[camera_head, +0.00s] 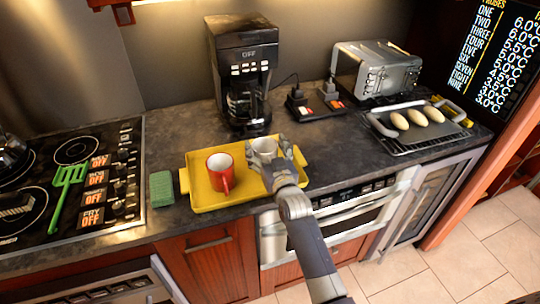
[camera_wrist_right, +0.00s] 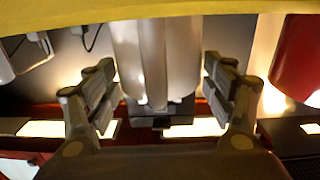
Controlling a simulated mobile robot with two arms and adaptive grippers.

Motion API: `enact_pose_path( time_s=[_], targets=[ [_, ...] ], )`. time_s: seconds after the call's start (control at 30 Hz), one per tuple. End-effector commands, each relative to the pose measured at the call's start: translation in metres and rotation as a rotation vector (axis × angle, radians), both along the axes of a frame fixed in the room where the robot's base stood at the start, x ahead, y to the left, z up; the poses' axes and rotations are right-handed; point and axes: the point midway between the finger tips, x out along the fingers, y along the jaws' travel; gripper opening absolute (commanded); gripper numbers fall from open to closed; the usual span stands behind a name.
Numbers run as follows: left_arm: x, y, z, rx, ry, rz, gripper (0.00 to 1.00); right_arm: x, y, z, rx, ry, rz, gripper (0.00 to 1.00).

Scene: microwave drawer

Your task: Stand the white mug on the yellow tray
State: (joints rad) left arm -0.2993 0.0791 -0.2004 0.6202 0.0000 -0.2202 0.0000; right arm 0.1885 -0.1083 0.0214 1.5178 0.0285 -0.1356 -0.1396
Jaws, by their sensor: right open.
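The white mug (camera_head: 265,146) appears upright on the right part of the yellow tray (camera_head: 215,199); my gripper hides part of it and its base. My right gripper (camera_head: 268,160) is open, with a finger on either side of the mug. In the right wrist view the mug's pale wall (camera_wrist_right: 155,50) lies between the spread fingertips, with visible gaps. The tray's yellow edge (camera_wrist_right: 150,12) runs across the top of that view. My left gripper is out of view.
A red mug (camera_head: 220,172) stands on the tray's left part. A black coffee maker (camera_head: 243,75) is behind the tray. A green sponge (camera_head: 161,189) lies to its left, near the stove. A rack with rolls (camera_head: 417,120) and a toaster (camera_head: 377,68) stand right.

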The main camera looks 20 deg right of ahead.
Motion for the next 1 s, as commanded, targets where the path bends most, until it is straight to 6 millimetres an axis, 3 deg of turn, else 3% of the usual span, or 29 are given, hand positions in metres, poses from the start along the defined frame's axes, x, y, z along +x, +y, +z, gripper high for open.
enact_pose_path(
  time_s=[0.17,0.6,0.8,1.0],
  targets=[
    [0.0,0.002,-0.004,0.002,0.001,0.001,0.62,-0.021,0.0,-0.002,0.001,0.001,0.0,0.76],
    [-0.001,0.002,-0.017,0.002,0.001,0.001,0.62,-0.102,0.0,-0.003,0.001,0.002,0.0,0.76],
    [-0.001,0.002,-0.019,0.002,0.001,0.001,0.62,-0.118,0.0,-0.001,0.001,0.001,0.0,0.76],
    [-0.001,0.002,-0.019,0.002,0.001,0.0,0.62,-0.12,0.0,0.0,0.001,0.0,0.0,0.76]
  ],
)
